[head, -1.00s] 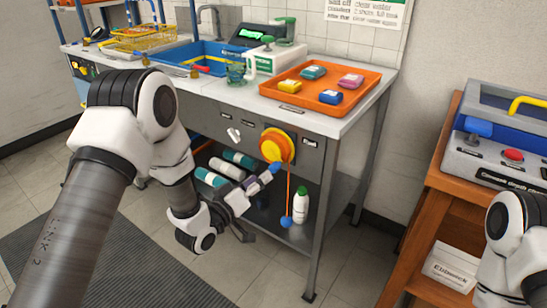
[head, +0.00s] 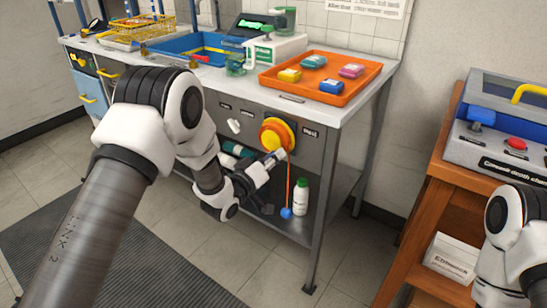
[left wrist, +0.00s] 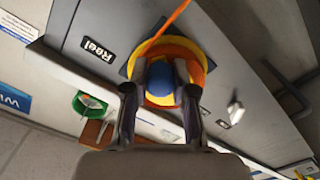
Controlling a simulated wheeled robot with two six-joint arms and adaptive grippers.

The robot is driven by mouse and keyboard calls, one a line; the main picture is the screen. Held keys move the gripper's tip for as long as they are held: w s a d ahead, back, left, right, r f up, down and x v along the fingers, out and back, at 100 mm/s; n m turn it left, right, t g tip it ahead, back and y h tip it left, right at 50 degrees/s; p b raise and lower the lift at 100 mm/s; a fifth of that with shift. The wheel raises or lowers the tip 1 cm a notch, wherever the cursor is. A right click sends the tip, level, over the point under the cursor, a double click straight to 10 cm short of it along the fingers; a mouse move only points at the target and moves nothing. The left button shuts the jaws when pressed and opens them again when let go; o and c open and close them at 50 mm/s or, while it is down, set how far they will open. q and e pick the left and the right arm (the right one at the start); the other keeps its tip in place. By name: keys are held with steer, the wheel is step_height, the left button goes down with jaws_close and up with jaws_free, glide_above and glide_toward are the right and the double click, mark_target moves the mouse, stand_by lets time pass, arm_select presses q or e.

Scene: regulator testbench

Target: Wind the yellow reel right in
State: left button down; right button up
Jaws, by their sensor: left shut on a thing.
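The yellow reel (head: 275,134), with an orange inner face, is on the bench's grey front panel. It also shows in the left wrist view (left wrist: 199,66), beside a "Reel" label. An orange cord (head: 288,180) hangs from it, with a blue ball (head: 286,212) at its lower end below the panel. My left gripper (head: 283,154) is at the reel's lower right edge. In the left wrist view its two fingers (left wrist: 160,85) are shut on a round blue knob (left wrist: 160,78) in front of the reel. In the head view the fingers hide this knob. My right gripper is out of view.
A white bottle with a green cap (head: 301,196) stands on the lower shelf near the hanging ball. An orange tray (head: 270,77) with several coloured blocks is on the bench top. A wooden stand (head: 433,185) is to the right.

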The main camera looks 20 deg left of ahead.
mark_target(261, 143)
arm_select(q)
steer(key=shift+f+m, duration=0.1)
steer(key=shift+m, duration=0.2)
steer(key=shift+w+a+f+m, duration=0.1)
steer(key=shift+a+f+m, duration=0.1)
steer(key=shift+m, duration=0.4)
steer(key=shift+a+f+m, duration=0.15)
steer(key=shift+m, duration=0.45)
steer(key=a+m, duration=0.1)
steer(key=m, duration=0.3)
steer(key=w+a+m, duration=0.1)
steer(key=m, duration=0.3)
steer(key=a+m+b, duration=0.1)
steer(key=m, duration=0.2)
steer(key=shift+w+a+f+m, duration=0.15)
steer(key=shift+a+f+m, duration=0.05)
steer(key=shift+f+m, duration=0.2)
steer(key=m, duration=0.2)
steer(key=a+m, duration=0.1)
steer(key=shift+w+r+m, duration=0.15)
steer(key=shift+r+m, duration=0.2)
steer(key=shift+m, duration=0.05)
steer(key=m, duration=0.1)
steer(key=r+m, duration=0.1)
steer(key=m, duration=0.1)
steer(key=a+m, duration=0.1)
steer(key=m, duration=0.1)
steer(key=shift+w+r, duration=0.15)
steer(key=shift+w, duration=0.05)
steer(key=shift+m, duration=0.3)
